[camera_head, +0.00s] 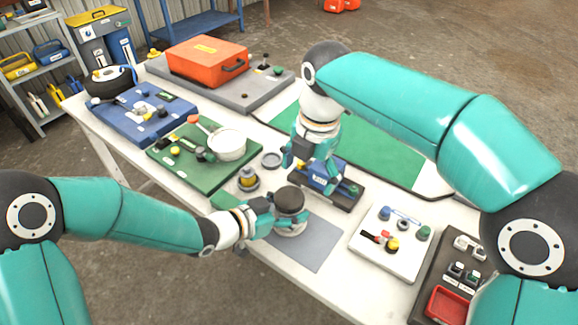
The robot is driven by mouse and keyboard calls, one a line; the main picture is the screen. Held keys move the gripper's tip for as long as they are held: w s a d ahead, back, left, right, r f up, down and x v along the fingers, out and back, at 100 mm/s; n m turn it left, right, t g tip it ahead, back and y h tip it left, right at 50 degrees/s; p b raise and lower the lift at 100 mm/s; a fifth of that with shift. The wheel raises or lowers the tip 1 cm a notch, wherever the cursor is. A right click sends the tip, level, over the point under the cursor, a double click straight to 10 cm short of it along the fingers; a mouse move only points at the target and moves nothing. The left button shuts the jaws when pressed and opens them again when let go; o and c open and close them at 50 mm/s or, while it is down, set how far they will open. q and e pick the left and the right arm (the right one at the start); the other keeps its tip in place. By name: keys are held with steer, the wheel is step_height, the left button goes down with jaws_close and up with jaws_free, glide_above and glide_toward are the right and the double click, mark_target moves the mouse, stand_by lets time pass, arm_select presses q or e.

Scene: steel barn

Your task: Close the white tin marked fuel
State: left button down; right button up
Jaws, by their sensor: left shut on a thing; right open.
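A round tin (291,231) with a pale lower side and a dark round top stands on the grey mat at the table's front. I take it for the fuel tin, but no marking on it is readable. My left gripper (272,215) is shut on its left side and hides part of it. A small grey round disc (271,159) lies behind it; I cannot tell whether it is a lid. My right gripper (314,176) is open, pointing down over a dark tray (340,203) with a blue block, behind and right of the tin.
A yellow-and-grey round piece (248,179) stands just behind the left gripper. A green board (184,174) holds a white pan (228,145). A white board (391,257) with small parts and a red tray (446,305) are at right. The grey mat (312,249) has bare room.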

mark_target(289, 196)
steer(key=a+n, duration=0.1)
steer(key=w+a+n, duration=0.1)
steer(key=n, duration=0.1)
steer(key=a+n, duration=0.1)
steer(key=shift+w+a+n+g+h, duration=0.2)
steer(key=shift+w+n+g+h, duration=0.2)
steer(key=shift+a+f, duration=0.15)
steer(key=shift+f, duration=0.05)
steer(key=shift+f, duration=4.05)
